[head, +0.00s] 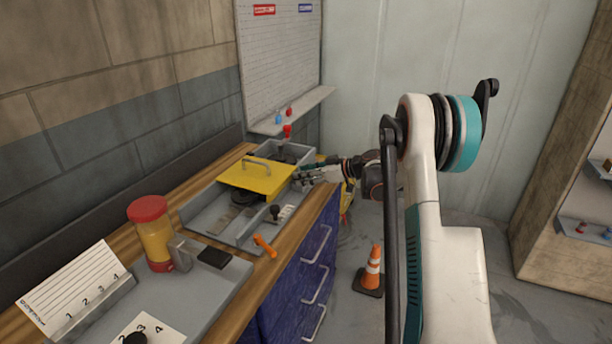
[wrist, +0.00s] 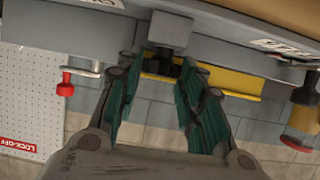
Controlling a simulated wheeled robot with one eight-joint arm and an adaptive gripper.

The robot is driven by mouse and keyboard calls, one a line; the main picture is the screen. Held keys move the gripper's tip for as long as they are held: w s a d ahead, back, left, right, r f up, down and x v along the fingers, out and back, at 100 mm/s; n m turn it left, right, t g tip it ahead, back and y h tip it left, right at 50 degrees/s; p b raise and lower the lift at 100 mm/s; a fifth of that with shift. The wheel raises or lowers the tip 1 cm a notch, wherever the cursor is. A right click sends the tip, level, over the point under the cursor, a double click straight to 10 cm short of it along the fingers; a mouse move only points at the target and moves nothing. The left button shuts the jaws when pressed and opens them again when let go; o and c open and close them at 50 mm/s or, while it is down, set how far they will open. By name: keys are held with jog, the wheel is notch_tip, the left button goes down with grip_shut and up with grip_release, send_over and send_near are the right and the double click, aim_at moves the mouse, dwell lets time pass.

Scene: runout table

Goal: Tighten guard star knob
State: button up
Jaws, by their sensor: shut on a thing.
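The guard star knob (wrist: 161,68) is black and sits against a grey block (wrist: 170,32) in the wrist view. My gripper (wrist: 160,80) has its teal fingers on either side of the knob and is shut on it. In the head view my gripper (head: 302,175) reaches in at the right edge of the yellow guard (head: 257,180), and the star knob cannot be made out there. The yellow guard has a grey handle on top and sits over the grey runout table (head: 195,214). Yellow also shows behind the knob in the wrist view (wrist: 218,82).
A red-lidded yellow jar (head: 152,235), a dark block (head: 214,258) and a card stand (head: 70,290) are nearer on the bench. An orange handle (head: 264,246) lies at the bench's front edge. A traffic cone (head: 372,268) stands on the floor to the right.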

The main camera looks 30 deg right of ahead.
jog(key=m+t+h, duration=0.1)
jog(key=m+h, duration=0.1)
jog(key=m+t+h, duration=0.1)
jog(key=m+h, duration=0.1)
jog(key=shift+s+a, duration=0.2)
jog(key=shift+a, duration=0.2)
jog(key=o, duration=1.1)
jog(key=shift+c, duration=0.2)
jog(key=v, duration=1.2)
jog(key=shift+s+a+f, duration=0.1)
jog(key=shift+a, duration=0.05)
